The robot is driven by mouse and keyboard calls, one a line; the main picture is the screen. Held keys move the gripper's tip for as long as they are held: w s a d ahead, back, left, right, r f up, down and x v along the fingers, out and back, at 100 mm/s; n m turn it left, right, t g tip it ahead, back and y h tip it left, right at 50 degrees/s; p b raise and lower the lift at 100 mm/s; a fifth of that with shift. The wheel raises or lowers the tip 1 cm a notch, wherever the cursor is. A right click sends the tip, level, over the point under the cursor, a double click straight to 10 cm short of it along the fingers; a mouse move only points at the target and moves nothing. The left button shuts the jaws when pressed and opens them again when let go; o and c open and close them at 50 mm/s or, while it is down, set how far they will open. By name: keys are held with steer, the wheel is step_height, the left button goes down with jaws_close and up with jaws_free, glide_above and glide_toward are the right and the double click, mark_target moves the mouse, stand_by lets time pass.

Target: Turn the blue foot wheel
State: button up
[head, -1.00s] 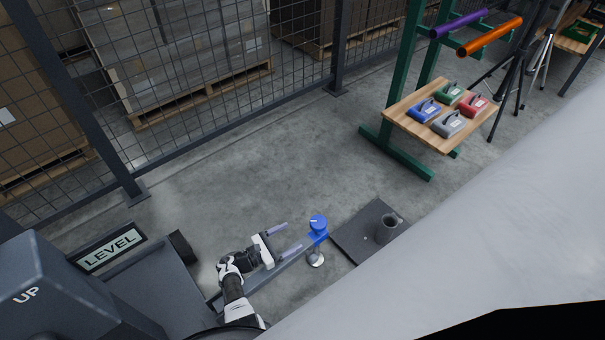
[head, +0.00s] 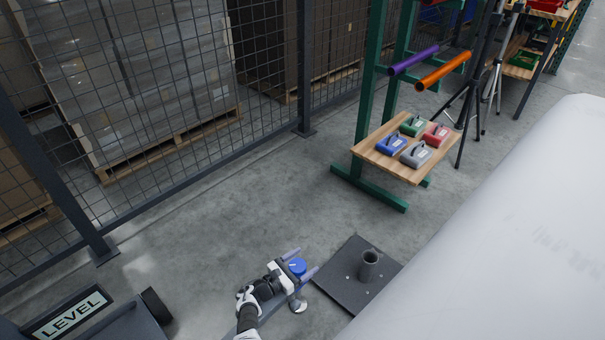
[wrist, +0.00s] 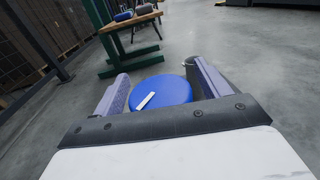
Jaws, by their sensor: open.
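The blue foot wheel (head: 298,267) is a round blue knob with a white mark on top, low near the floor above a pale round foot (head: 299,306). In the wrist view the wheel (wrist: 161,92) sits between my two purple-grey fingers, its white mark slanting. My gripper (head: 303,262) is open, with one finger on each side of the wheel. I cannot tell whether either finger touches it. Part of the wheel's near side is hidden by the gripper body in the wrist view.
A dark floor plate with an upright tube (head: 369,265) lies just right of the wheel. A wooden shelf (head: 406,160) on a green stand holds several coloured weights. A wire fence (head: 170,110) runs at left. A LEVEL sign (head: 68,314) is at lower left. Open floor lies behind the wheel.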

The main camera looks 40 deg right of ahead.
steer(key=shift+d, duration=0.1)
steer(key=c, duration=1)
steer(key=shift+o, duration=0.2)
steer(key=shift+f+m+g+b, duration=0.15)
steer(key=shift+m+g+b, duration=0.2)
steer(key=shift+b, duration=0.2)
steer(key=shift+f+m+g+b, duration=0.2)
steer(key=shift+m+g+b, duration=0.25)
steer(key=shift+g+b, duration=0.5)
steer(key=m+g+b, duration=0.1)
steer(key=b, duration=0.1)
steer(key=m+g+y+b, duration=0.1)
steer(key=b, duration=0.1)
steer(key=m+g+b, duration=0.1)
steer(key=g+b, duration=0.1)
steer(key=shift+s+f+y, duration=0.15)
steer(key=shift+s+y, duration=0.15)
steer(key=shift+y, duration=0.1)
steer(key=m+g+y+b, duration=0.2)
steer(key=g+b, duration=0.1)
steer(key=m+g+b, duration=0.1)
steer(key=b, duration=0.1)
steer(key=shift+s+a+y, duration=0.3)
steer(key=shift+y, duration=0.1)
steer(key=m+g+y+b, duration=0.2)
steer(key=b, duration=0.1)
steer(key=shift+s+a+r, duration=0.15)
steer(key=shift+r, duration=0.25)
steer(key=shift+g, duration=0.3)
